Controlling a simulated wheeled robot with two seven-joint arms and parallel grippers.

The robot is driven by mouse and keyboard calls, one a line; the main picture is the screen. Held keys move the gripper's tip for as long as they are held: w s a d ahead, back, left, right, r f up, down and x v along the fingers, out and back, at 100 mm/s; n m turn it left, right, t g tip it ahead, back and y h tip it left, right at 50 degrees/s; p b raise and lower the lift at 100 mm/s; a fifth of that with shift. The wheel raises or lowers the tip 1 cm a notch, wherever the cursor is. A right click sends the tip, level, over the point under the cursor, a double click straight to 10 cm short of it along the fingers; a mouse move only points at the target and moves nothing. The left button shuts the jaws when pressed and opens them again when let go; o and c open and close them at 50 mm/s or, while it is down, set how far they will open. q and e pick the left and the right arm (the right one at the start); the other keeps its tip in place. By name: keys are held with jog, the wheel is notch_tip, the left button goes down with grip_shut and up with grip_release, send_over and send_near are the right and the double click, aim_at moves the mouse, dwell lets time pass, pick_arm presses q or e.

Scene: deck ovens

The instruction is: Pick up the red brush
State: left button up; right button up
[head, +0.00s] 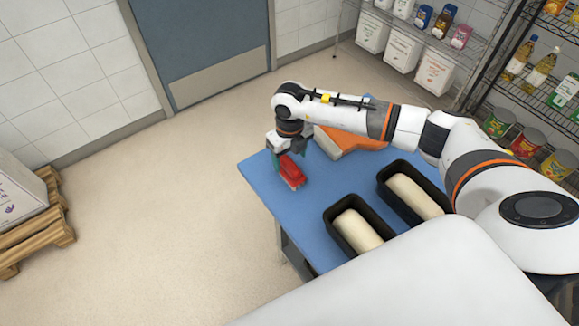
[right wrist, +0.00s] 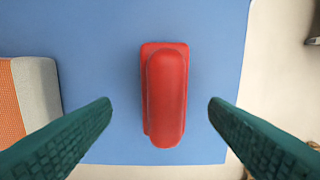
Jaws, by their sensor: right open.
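The red brush (head: 291,172) lies on the blue table near its far left corner. In the right wrist view the red brush (right wrist: 165,95) is centred on the blue surface, its long side running up and down the picture. My right gripper (head: 283,155) is just above the brush in the head view. In the right wrist view my right gripper (right wrist: 160,108) is open, with one green finger on each side of the brush and clear gaps between. My left gripper is not in view.
Two black loaf tins (head: 331,212) (head: 384,176) with pale dough stand on the blue table (head: 262,168). An orange and grey object (head: 348,139) lies behind my right arm; it shows left of the brush in the wrist view (right wrist: 37,92). Wire shelves stand at the back right.

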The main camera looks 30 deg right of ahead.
aim_at(289, 162)
jog(key=f, duration=0.1)
jog(key=f+p, duration=0.1)
jog(key=f, duration=0.1)
jog(key=shift+s+a+f+p, duration=0.25)
jog(key=shift+s+f+p, duration=0.05)
jog(key=shift+p, duration=0.05)
jog(key=shift+f, duration=0.55)
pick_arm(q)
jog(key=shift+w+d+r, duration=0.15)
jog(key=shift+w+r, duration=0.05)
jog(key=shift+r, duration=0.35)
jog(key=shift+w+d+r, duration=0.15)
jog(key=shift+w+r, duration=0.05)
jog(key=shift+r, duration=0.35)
pick_arm(e)
jog(key=shift+w, duration=0.1)
jog(key=c, duration=1.2)
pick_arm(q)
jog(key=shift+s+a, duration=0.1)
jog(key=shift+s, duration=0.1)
pick_arm(e)
jog(key=shift+c, duration=0.2)
jog(key=shift+r, duration=0.15)
